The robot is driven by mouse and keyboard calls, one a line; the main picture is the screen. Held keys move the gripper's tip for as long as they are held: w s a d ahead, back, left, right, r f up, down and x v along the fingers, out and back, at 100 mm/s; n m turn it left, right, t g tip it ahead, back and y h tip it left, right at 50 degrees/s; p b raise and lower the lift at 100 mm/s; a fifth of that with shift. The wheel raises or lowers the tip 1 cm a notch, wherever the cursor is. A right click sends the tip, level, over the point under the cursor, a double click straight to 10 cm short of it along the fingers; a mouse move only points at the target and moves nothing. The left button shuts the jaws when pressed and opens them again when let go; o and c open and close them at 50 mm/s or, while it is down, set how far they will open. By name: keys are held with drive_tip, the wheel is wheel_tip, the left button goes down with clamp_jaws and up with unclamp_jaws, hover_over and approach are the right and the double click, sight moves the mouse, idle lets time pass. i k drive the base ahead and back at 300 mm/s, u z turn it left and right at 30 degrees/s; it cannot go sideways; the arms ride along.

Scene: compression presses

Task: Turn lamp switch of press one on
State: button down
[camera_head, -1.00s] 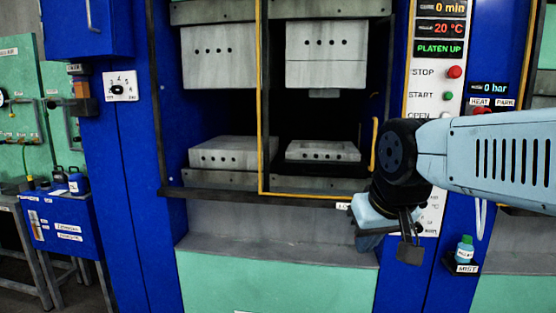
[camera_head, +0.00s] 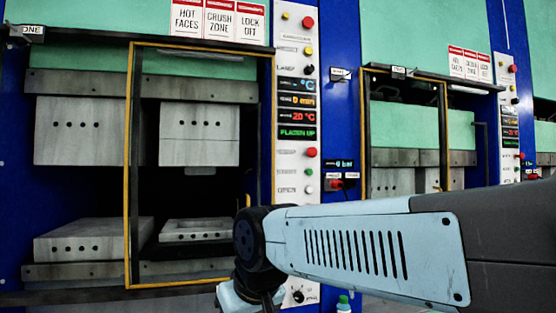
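Press one (camera_head: 85,62) fills the left half of the view, with a sign reading ONE at its top left. Its white control panel (camera_head: 296,40) runs down its right side. The lamp switch (camera_head: 309,70) is a small black knob beside a label that seems to read LAMP, above the displays. Its setting is too small to tell. My gripper (camera_head: 245,298) is at the bottom, well below the switch and near the panel's lower end. It is partly cut off by the frame edge, and its fingers cannot be made out.
A yellow-edged guard frame (camera_head: 132,170) stands at the press opening. The panel also has a red button (camera_head: 308,22), a yellow button (camera_head: 309,52) and several lower buttons. My arm crosses the lower right. A second press (camera_head: 420,130) stands to the right.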

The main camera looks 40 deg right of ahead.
sight(310, 68)
drive_tip(key=z, duration=0.55)
drive_tip(key=k, duration=1.3)
drive_tip(key=z, duration=0.85)
drive_tip(key=i, duration=1.5)
drive_tip(key=u, duration=0.25)
